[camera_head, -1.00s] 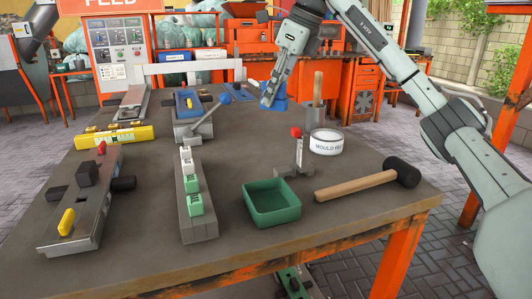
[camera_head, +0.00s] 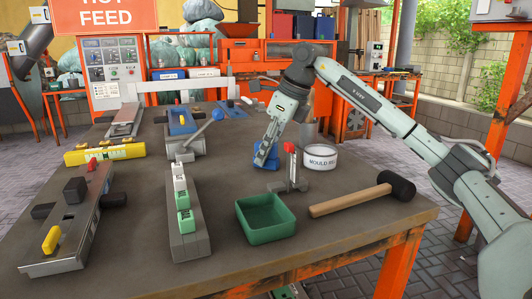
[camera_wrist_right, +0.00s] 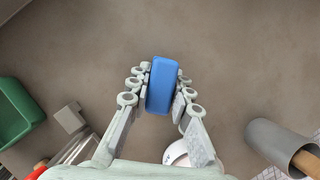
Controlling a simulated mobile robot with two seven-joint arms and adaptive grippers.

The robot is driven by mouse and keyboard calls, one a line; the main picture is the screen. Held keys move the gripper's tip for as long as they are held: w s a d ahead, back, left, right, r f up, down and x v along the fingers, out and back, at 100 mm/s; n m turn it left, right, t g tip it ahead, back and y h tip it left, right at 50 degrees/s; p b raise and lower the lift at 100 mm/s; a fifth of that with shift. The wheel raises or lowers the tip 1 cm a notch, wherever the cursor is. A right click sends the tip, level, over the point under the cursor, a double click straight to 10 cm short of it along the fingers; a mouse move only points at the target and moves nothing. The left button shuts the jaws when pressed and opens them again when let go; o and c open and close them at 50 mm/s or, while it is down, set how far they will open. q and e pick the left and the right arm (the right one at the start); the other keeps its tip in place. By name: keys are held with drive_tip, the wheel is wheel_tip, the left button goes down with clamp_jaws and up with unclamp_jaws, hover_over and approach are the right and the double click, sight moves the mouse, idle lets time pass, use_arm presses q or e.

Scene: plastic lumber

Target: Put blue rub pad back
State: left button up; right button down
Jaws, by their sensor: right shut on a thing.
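The blue rub pad (camera_head: 264,150) is a small blue block in my right gripper (camera_head: 265,163), over the back middle of the table (camera_head: 225,185). In the right wrist view the pad (camera_wrist_right: 161,84) sits between the two fingers of my right gripper (camera_wrist_right: 163,88), which are shut on it. The fingers partly hide the pad in the head view. Grey-brown tabletop shows beneath it, and I cannot tell whether the pad touches it. My left gripper is not in view.
A red-topped clamp (camera_head: 290,170) and white tub (camera_head: 321,158) stand close to the right gripper. A green tray (camera_head: 265,233) and mallet (camera_head: 350,200) lie nearer the front. A lever device (camera_head: 185,147) stands to the left. A grey holder (camera_wrist_right: 275,138) shows in the wrist view.

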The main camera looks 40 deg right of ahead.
drive_tip(key=shift+f, duration=0.1)
drive_tip(key=c, duration=1.4)
unclamp_jaws()
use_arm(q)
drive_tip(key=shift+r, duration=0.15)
use_arm(e)
drive_tip(key=shift+o, duration=0.2)
drive_tip(key=shift+r, duration=0.2)
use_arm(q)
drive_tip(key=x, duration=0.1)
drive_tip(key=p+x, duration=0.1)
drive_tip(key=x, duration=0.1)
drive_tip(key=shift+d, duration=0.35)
use_arm(e)
drive_tip(key=v, duration=1.1)
drive_tip(key=shift+r, duration=0.35)
drive_tip(key=shift+s+d, duration=0.1)
drive_tip(key=shift+s, duration=0.05)
